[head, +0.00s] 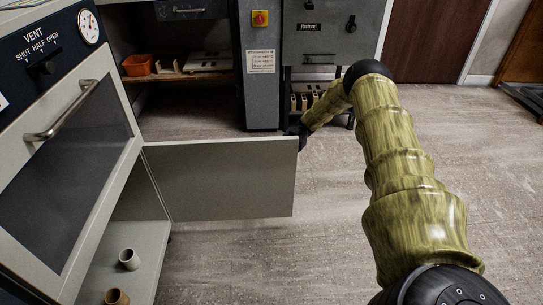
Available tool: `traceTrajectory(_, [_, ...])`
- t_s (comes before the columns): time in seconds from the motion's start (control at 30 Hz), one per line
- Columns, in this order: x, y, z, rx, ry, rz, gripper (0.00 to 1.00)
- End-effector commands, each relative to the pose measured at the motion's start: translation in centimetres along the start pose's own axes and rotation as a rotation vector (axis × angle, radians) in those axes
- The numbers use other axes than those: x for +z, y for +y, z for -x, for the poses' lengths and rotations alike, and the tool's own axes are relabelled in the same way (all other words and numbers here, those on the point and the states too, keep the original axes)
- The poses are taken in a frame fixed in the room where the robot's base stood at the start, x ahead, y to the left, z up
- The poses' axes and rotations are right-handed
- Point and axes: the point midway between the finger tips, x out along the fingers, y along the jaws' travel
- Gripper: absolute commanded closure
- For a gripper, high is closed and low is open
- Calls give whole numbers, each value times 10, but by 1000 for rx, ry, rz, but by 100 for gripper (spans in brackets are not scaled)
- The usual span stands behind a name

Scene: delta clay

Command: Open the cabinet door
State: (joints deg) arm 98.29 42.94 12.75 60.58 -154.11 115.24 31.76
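The cabinet door (222,178) is a flat grey panel low on the white cabinet (90,190) at the left. It stands swung well out from the cabinet, and the lower compartment shows open. My gripper (299,133) is at the door's outer top corner, at the far end of my yellow-green arm. It is small, dark and partly hidden by the door edge and the arm. I cannot tell whether it touches the door or whether its fingers are apart.
A white cup (129,259) and a brown cup (117,297) stand inside the open compartment. Above it is a glazed hatch with a bar handle (62,112). A workbench with an orange bin (138,65) and a grey machine (320,35) stand behind. The floor at right is clear.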

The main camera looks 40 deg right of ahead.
Motion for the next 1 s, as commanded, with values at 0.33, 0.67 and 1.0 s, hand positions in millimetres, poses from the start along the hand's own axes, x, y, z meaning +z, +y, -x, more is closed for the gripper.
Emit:
traceTrajectory(0.33, [3,-13,7,7,-2,-6,100])
traceTrajectory(0.67, [2,-12,7,7,-2,-5,66])
traceTrajectory(1.0, [0,-9,5,4,-1,-1,66])
